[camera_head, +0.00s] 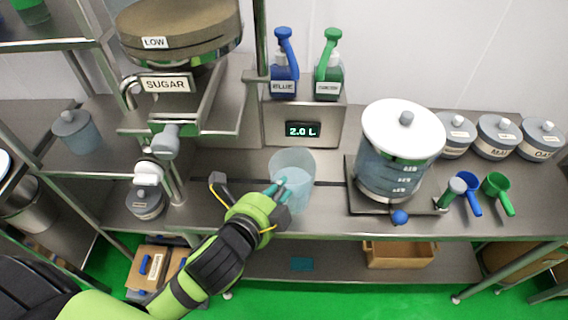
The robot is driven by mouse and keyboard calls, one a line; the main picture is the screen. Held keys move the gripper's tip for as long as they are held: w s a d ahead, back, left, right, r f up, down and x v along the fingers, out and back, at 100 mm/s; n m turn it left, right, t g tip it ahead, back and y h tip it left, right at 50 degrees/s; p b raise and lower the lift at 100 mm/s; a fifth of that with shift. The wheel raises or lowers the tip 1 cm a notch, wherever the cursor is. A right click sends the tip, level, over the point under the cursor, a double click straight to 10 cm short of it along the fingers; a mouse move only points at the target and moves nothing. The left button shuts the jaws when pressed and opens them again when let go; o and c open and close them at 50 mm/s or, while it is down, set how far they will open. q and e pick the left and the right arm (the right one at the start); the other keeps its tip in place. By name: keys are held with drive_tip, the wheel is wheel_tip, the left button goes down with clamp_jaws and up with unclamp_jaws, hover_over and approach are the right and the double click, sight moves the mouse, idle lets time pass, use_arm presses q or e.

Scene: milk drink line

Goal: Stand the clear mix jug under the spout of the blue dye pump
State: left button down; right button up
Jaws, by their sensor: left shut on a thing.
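The clear mix jug (292,160) stands or hovers just above the steel counter, below the dye pumps; I cannot tell whether its base touches. It looks roughly upright. My left gripper (281,188) reaches in from the lower left, shut on the jug's near side and hiding part of it. The blue dye pump (284,85), labelled BLUE, stands on the raised steel box behind the jug. The jug is in front of and below this pump. My right gripper is not in view.
A green pump (329,82) stands right of the blue one, above a 2.0 L display (303,130). A lidded vessel (392,165) stands to the right on a dark base. The sugar hopper (178,70) overhangs at left. Blue (467,200) and green (497,190) scoops lie far right.

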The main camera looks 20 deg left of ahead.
sight(284, 151)
use_arm(q)
drive_tip(key=w+a, duration=0.1)
drive_tip(key=w, duration=0.2)
drive_tip(key=w+p, duration=0.1)
drive_tip(key=w, duration=0.2)
drive_tip(key=w+a+p, duration=0.1)
drive_tip(key=w, duration=0.1)
drive_tip(key=shift+w+a+r, duration=0.3)
drive_tip(key=shift+w+r, duration=0.05)
drive_tip(key=shift+w, duration=0.05)
drive_tip(key=w+f+p, duration=0.1)
drive_tip(key=f, duration=0.1)
drive_tip(key=w+a+f+p, duration=0.1)
drive_tip(key=w+f, duration=0.1)
drive_tip(key=f, duration=0.1)
drive_tip(key=w+f+p, duration=0.1)
drive_tip(key=w+f, duration=0.1)
drive_tip(key=shift+w+a+f, duration=0.2)
drive_tip(key=shift+w+f, duration=0.05)
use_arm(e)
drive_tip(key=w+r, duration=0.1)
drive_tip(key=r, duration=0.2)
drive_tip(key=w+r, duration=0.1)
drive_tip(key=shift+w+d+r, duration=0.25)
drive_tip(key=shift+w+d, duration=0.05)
